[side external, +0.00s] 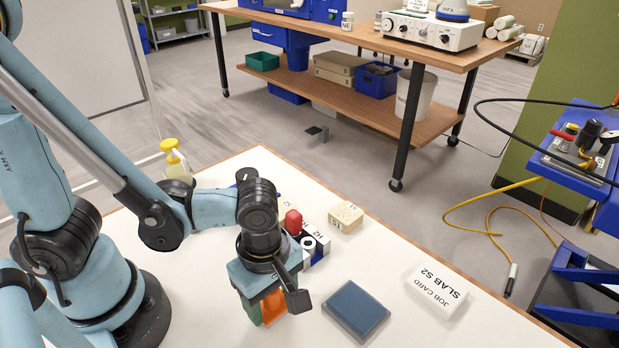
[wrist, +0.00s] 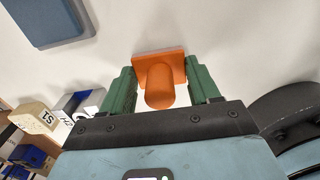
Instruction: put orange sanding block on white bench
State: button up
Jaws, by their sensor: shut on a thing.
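The orange sanding block (side external: 272,306) is between the green fingers of my gripper (side external: 268,308), which is shut on it. In the wrist view the block (wrist: 160,84) shows a flat plate and a rounded knob, with a finger (wrist: 162,88) on each side. The white bench (side external: 420,325) lies under my gripper, and it fills the background of the wrist view (wrist: 230,30). I cannot tell whether the block touches the bench or hangs just above it. My fingers hide part of the block in the side view.
A blue-grey flat block (side external: 357,317) lies right of my gripper, with a white job card block (side external: 437,290) beyond it. A cream block marked S1 (side external: 346,217), a red-topped item (side external: 293,222) and labelled holders (side external: 314,245) stand behind. Bare bench lies at the front right.

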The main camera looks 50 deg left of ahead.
jog(key=shift+f, duration=0.1)
jog(key=o, duration=0.9)
jog(key=shift+o, duration=0.2)
jog(key=shift+r, duration=6.05)
jog(key=w+a+r+m+t, duration=0.1)
jog(key=w+a+m+t, duration=0.6)
jog(key=a+m, duration=0.7)
jog(key=shift+w+m, duration=1)
jog(key=shift+m, duration=1)
jog(key=shift+a, duration=0.1)
